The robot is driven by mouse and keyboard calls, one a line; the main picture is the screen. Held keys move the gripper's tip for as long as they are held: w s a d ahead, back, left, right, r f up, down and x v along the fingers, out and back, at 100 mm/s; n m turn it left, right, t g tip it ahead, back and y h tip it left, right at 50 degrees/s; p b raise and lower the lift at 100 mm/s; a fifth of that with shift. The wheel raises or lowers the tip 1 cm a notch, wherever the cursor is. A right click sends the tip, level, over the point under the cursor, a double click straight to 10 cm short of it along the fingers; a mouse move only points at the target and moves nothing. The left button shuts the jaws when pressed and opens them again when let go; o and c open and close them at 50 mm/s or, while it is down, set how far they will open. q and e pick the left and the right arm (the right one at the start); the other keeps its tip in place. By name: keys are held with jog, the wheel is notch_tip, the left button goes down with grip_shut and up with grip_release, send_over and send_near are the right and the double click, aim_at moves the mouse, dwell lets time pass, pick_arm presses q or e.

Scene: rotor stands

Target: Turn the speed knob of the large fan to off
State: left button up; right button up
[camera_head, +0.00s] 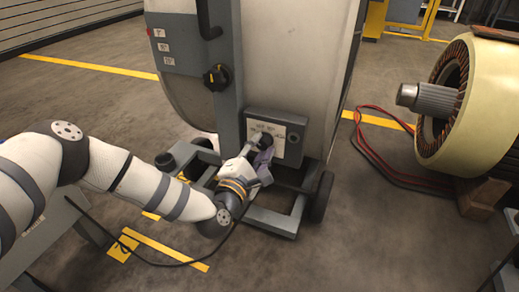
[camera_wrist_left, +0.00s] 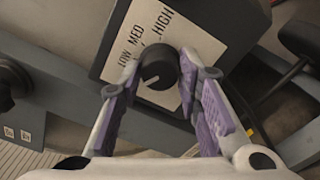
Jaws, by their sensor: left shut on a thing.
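The large fan (camera_head: 295,50) is a big pale drum in a grey wheeled frame, in the middle of the head view. Its control box (camera_head: 292,126) sits low on the frame. The dark round speed knob (camera_wrist_left: 158,66) is on this box, over a white plate (camera_wrist_left: 150,27) marked LOW, MED and HIGH. An OFF mark is not readable. My left gripper (camera_head: 262,149) is at the box, its purple-padded fingers (camera_wrist_left: 160,72) shut on the knob from both sides. A small light mark shows on the knob; its exact setting is unclear. My right gripper is not in view.
Another black knob (camera_head: 216,77) sits higher on the fan's frame, left of my gripper. A large rotor (camera_head: 467,104) rests on wooden blocks at the right. Red cables (camera_head: 372,148) lie on the floor between fan and rotor.

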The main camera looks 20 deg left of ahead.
pick_arm(q)
jog(key=shift+d, duration=0.1)
dwell(0.3)
jog(key=o, duration=1.1)
jog(key=shift+o, duration=0.2)
jog(key=s, duration=1.2)
jog(key=shift+a, duration=0.25)
